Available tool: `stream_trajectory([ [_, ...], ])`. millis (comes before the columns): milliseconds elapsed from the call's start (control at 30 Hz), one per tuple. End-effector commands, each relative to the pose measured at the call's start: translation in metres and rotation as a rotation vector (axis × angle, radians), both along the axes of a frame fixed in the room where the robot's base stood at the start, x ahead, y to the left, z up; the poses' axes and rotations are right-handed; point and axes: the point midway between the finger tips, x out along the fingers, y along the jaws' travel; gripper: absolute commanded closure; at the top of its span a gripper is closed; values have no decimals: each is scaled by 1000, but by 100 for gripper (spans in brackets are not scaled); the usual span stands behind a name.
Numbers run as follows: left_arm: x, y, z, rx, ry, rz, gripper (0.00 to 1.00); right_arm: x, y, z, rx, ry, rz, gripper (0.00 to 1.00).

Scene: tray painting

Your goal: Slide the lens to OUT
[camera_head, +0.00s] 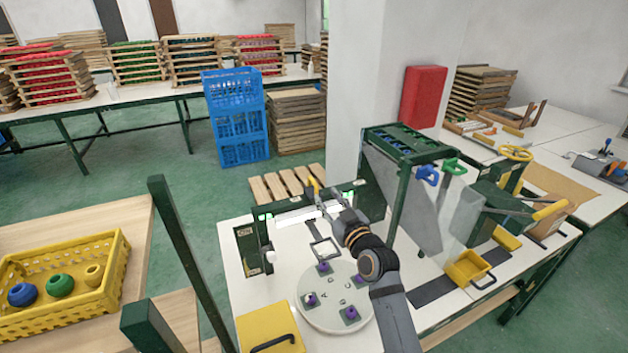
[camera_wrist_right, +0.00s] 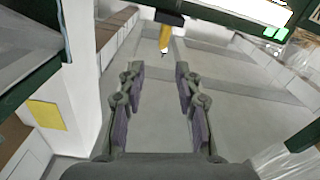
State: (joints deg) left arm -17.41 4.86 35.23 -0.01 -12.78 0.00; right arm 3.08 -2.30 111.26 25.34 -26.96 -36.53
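A dark green frame (camera_head: 245,243) on the white table carries a bright light bar (camera_head: 300,216). A yellow handle (camera_head: 313,186) stands up at this bar near my right gripper (camera_head: 338,203). In the right wrist view the yellow handle (camera_wrist_right: 164,38) hangs from a dark block, ahead of my right gripper (camera_wrist_right: 160,82). The two fingers are apart with nothing between them, and the handle lies beyond their tips, apart from them. I cannot make out the lens itself or any OUT marking. My left gripper is not in view.
A round white turntable (camera_head: 335,318) with several purple-topped pieces stands in front. A yellow plate (camera_head: 268,330) with a black handle lies at its left. A dark green rack (camera_head: 400,140) with grey chutes stands close on the right. A yellow crate (camera_head: 112,268) is at far left.

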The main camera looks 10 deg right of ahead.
Motion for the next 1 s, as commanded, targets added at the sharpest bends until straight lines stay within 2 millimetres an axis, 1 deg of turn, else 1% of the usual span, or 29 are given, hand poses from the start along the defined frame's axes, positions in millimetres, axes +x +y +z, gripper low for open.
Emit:
stream_trajectory([
  [33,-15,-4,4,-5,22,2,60,11,3,5,3,-1,0,66],
  [100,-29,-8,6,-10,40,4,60,26,6,4,3,1,1,66],
  [167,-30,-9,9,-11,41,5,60,40,8,4,3,1,0,66],
  [267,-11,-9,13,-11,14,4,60,59,12,4,3,2,0,66],
  [300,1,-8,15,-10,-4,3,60,65,13,3,3,2,1,66],
  [400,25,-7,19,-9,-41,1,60,76,16,2,2,2,0,66],
  [467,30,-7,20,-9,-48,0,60,81,16,2,2,1,0,66],
  [533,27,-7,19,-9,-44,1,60,83,17,1,2,2,0,66],
  [767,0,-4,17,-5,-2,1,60,84,17,1,2,2,0,66],
  [833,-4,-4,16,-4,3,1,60,84,17,1,2,2,0,74],
  [1000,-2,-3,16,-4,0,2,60,84,17,1,2,2,0,98],
])
